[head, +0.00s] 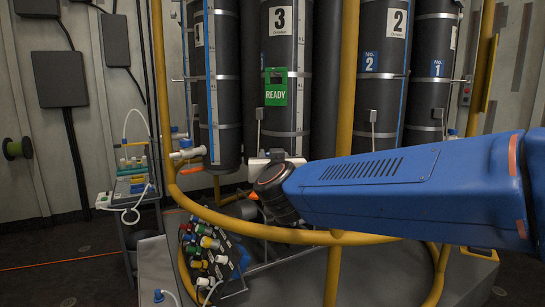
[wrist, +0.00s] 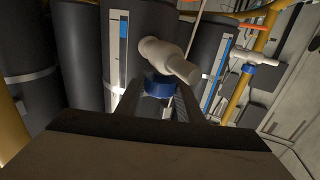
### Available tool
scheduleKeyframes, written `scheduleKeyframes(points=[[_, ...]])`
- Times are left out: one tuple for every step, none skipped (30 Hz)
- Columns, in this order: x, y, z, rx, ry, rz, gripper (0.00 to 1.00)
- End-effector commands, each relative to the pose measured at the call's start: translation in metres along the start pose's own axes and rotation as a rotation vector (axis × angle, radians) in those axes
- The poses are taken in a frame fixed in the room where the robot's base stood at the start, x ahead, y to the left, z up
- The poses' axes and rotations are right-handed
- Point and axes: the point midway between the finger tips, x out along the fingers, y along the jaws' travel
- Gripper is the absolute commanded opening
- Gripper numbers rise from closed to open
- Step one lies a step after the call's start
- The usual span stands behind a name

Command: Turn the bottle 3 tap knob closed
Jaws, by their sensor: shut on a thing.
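Bottle 3 (head: 280,50) is a dark grey cylinder with a white "3" label and a green "READY" tag, at the middle of the head view. Its white tap (head: 277,155) shows just above the end of my arm; its knob is hidden there. In the wrist view the white tap body (wrist: 172,60) is close in front of me, with a blue knob (wrist: 160,87) on it. My gripper (wrist: 157,98) is shut on this knob, one finger on either side. The gripper is hidden behind my arm in the head view.
Yellow rails (head: 345,90) stand and curve in front of the bottles. A neighbouring white tap (head: 188,153) with an orange lever is to the left. Several coloured fittings (head: 205,250) fill a rack below. A small stand (head: 135,185) is at the left, near open floor.

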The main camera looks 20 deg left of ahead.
Motion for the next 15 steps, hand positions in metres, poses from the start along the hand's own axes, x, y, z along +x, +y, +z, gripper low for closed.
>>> scheduleKeyframes(points=[[-0.0003, -0.0025, 0.0012, 0.001, -0.002, 0.020, 0.11], [-0.0004, -0.0026, 0.0009, 0.001, -0.002, 0.036, 0.11], [-0.0004, -0.0025, 0.0007, 0.002, -0.001, 0.060, 0.11], [-0.0002, -0.0027, 0.0009, 0.000, -0.001, 0.078, 0.11], [-0.0002, -0.0029, 0.0014, 0.001, -0.002, 0.099, 0.11], [-0.0001, -0.0034, 0.0019, 0.000, -0.003, 0.127, 0.11], [0.0000, -0.0033, 0.0014, 0.000, -0.002, 0.151, 0.11], [0.0000, -0.0030, 0.0011, 0.000, -0.002, 0.176, 0.11], [0.0000, -0.0037, 0.0020, 0.000, -0.003, 0.211, 0.11], [0.0003, -0.0040, 0.0021, 0.000, -0.003, 0.239, 0.11], [0.0003, -0.0036, 0.0017, -0.001, -0.002, 0.269, 0.11], [0.0003, -0.0034, 0.0019, -0.001, -0.002, 0.308, 0.11], [0.0004, -0.0036, 0.0020, 0.000, -0.003, 0.337, 0.11], [0.0002, -0.0034, 0.0019, -0.001, -0.002, 0.365, 0.11], [0.0006, -0.0031, 0.0020, 0.000, -0.003, 0.404, 0.11]])
